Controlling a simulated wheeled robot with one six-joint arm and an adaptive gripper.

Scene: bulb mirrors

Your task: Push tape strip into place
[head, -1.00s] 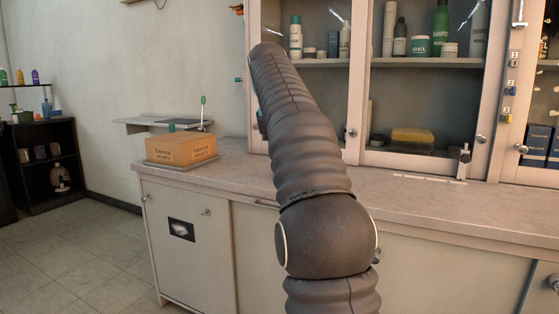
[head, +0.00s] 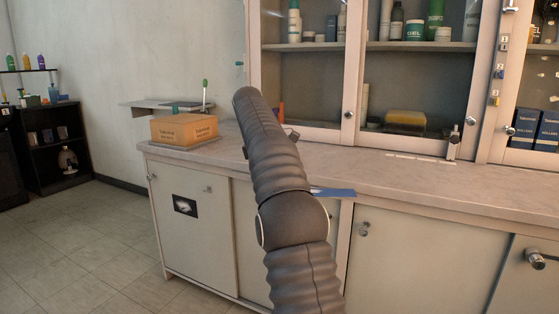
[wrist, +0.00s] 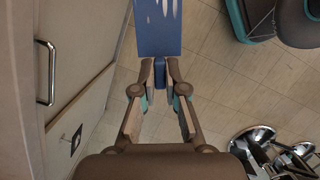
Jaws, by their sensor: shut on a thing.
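My gripper (wrist: 160,76) is shut on a flat blue piece (wrist: 158,28) in the wrist view. The piece extends beyond the fingertips and has white marks at its far end. In the head view the blue piece (head: 336,193) sticks out to the right from behind my arm, in front of the cupboard's upper edge. My arm hides the gripper there. A thin whitish strip (head: 422,159) lies on the counter below the glass doors; I cannot tell whether it is the tape strip.
The counter (head: 390,175) is mostly bare. A cardboard box (head: 183,130) stands at its left end. The glass-door cabinet (head: 355,65) rises behind, with bottles inside. In the wrist view, a door handle (wrist: 46,72) is at left and chrome legs (wrist: 262,148) are at lower right.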

